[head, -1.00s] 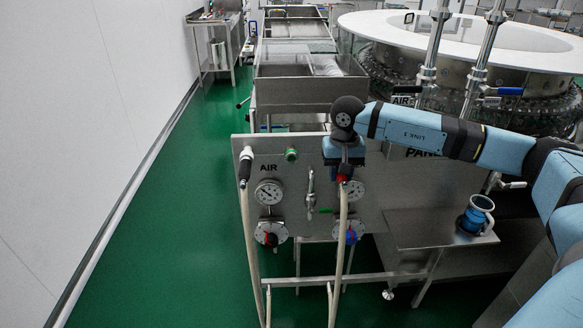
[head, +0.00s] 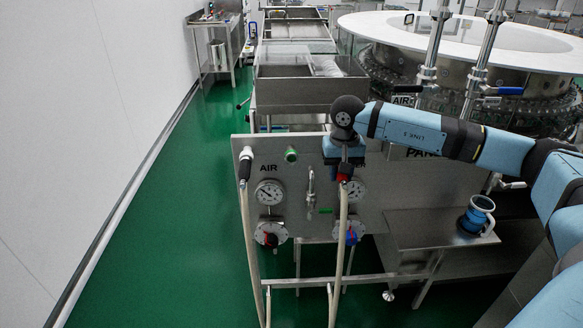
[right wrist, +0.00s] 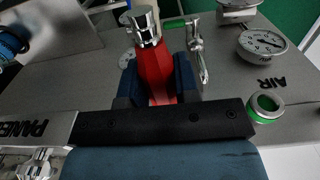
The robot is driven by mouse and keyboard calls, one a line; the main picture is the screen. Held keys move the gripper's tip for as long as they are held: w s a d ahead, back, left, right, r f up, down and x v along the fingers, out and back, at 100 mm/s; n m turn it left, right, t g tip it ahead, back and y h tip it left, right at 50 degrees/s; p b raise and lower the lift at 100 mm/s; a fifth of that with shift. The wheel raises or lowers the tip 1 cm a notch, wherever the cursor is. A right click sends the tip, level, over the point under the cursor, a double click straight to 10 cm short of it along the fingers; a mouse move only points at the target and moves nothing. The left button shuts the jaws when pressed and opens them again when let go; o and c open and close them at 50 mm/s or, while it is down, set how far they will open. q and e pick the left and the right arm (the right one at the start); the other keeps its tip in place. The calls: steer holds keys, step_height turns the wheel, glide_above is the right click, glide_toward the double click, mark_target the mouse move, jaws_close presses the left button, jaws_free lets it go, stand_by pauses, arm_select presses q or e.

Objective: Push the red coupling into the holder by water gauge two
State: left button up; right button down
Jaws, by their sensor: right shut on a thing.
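The red coupling (right wrist: 153,68) sits between the two dark fingers of my right gripper (right wrist: 157,82) in the right wrist view, with a chrome end beyond it. In the head view my right gripper (head: 344,158) is in front of the panel's right part, and the red coupling (head: 345,172) shows just below it with a pale hose hanging down. The water gauge (head: 354,189) is just right of the coupling and partly covered. The holder beside it is hidden behind my gripper, so I cannot tell whether the coupling touches it. My left gripper is out of view.
The steel panel (head: 325,225) carries an air gauge (head: 269,192), a green-ringed fitting (head: 291,155) and a small tap (head: 311,185). A black-handled hose (head: 245,168) hangs at its left edge. A blue jug (head: 476,215) stands on the side table (head: 420,228). Green floor is clear at left.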

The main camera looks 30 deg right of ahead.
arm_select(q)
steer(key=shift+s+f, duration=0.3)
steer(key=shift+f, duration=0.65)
arm_select(e)
steer(key=shift+w+d+f, duration=0.15)
steer(key=shift+w+d, duration=0.1)
steer(key=shift+w, duration=0.2)
steer(key=c, duration=0.8)
jaws_free()
steer(key=shift+w+r, duration=0.1)
steer(key=shift+r, duration=0.75)
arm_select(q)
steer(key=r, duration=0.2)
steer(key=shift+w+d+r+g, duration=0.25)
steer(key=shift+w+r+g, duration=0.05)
arm_select(e)
step_height(320, 180, up, 12)
steer(key=shift+r, duration=0.2)
